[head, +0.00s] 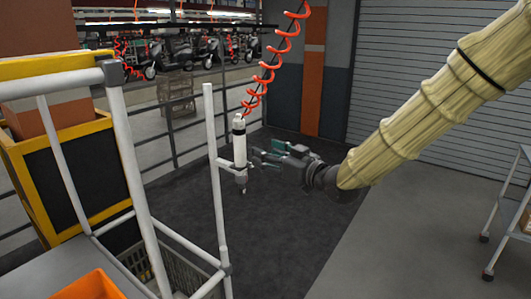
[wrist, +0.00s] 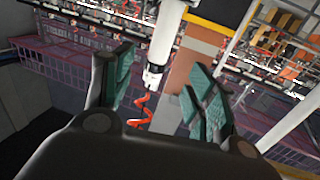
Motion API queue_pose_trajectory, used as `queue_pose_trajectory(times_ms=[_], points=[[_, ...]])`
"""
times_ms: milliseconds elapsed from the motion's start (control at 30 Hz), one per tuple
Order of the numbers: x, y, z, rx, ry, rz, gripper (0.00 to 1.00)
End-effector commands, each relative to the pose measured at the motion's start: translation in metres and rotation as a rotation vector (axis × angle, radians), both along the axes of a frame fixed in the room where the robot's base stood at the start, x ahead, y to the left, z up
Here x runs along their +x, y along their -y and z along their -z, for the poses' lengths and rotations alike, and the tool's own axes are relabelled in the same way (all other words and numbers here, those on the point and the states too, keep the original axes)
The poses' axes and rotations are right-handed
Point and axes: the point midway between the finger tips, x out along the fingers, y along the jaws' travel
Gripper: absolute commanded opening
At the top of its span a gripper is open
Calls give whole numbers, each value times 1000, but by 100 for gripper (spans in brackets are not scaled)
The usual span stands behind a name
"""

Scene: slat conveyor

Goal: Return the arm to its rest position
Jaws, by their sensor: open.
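My arm, in a pale ribbed sleeve, reaches in from the upper right of the head view. My gripper (head: 262,155) is open and points left at a white cylindrical tool (head: 239,147) with a dark band. The tool hangs upright below a coiled red hose (head: 268,75), beside a white post with a small bracket. In the wrist view the tool (wrist: 164,42) shows in the gap between the green-padded fingers of my gripper (wrist: 160,65). The fingers do not close on it. The head view suggests a small gap between fingertips and tool; exact depth is unclear.
A white tube-frame cart (head: 123,150) with an orange bin (head: 88,286) stands at the left, beside a yellow-framed box (head: 75,172). A grey railing (head: 172,125) runs behind. Another cart (head: 505,215) is at the right edge. The floor (head: 400,235) below my arm is clear.

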Motion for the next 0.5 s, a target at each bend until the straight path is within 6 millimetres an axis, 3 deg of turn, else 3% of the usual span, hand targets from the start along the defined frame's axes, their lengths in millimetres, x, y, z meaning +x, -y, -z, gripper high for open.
queue_pose_trajectory(times_ms=[167,267,367,500], points=[[0,0,1,-1,-2,1,56],[0,2,16,-5,-28,9,56],[-2,8,52,-14,-94,34,56],[-14,21,128,-41,-234,86,56]])
